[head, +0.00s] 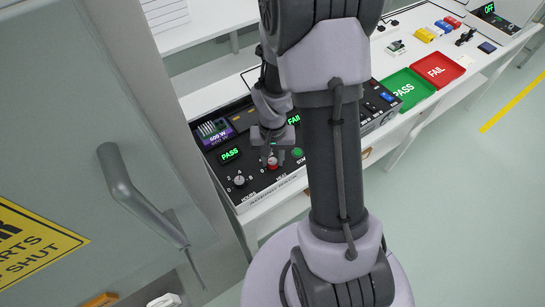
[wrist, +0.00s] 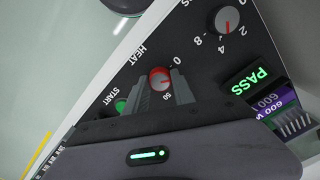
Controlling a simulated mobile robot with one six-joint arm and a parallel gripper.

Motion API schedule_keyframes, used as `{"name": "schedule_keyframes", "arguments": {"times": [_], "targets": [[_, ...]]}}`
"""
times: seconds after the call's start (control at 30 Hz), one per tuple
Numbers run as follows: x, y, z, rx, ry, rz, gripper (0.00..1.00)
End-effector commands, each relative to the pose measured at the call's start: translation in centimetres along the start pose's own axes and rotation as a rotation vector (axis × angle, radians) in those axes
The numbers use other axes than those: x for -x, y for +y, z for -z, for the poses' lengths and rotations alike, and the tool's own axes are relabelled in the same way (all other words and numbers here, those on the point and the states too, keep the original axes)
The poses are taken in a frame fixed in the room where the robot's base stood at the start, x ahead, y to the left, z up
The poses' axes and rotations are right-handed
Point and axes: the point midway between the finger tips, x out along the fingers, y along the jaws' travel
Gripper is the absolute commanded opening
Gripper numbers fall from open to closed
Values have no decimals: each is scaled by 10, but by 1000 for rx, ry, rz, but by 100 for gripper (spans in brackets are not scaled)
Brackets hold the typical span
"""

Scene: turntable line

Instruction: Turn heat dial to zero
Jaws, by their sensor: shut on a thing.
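The heat dial (wrist: 160,78) is a round knob with a red rim on the black panel, with HEAT printed beside it. In the head view the dial (head: 272,163) sits below my gripper (head: 270,156). My gripper (wrist: 160,96) points down at the panel and is shut on the heat dial, with a finger on each side. The fingers hide part of the dial's edge, and I cannot tell exactly where its pointer stands.
The hours dial (head: 239,180) is left of the heat dial, and a green START button (head: 297,153) is to its right. A green PASS display (head: 230,155) is above them. A grey door with a handle (head: 125,180) stands close on the left. Green (head: 408,88) and red (head: 437,70) trays lie further right.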

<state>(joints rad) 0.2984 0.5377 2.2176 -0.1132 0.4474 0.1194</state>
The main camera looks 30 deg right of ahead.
Motion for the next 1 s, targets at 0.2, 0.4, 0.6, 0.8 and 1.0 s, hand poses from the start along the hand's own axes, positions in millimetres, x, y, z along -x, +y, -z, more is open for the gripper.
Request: {"name": "schedule_keyframes", "arguments": {"times": [0.2, 0.4, 0.6, 0.8, 1.0], "targets": [[1, 0, 0, 197, 1, 0, 0], [1, 0, 0, 354, 2, 0, 0], [1, 0, 0, 471, 1, 0, 0], [0, 0, 0, 544, 1, 0, 0], [0, 0, 0, 576, 1, 0, 0]]}}
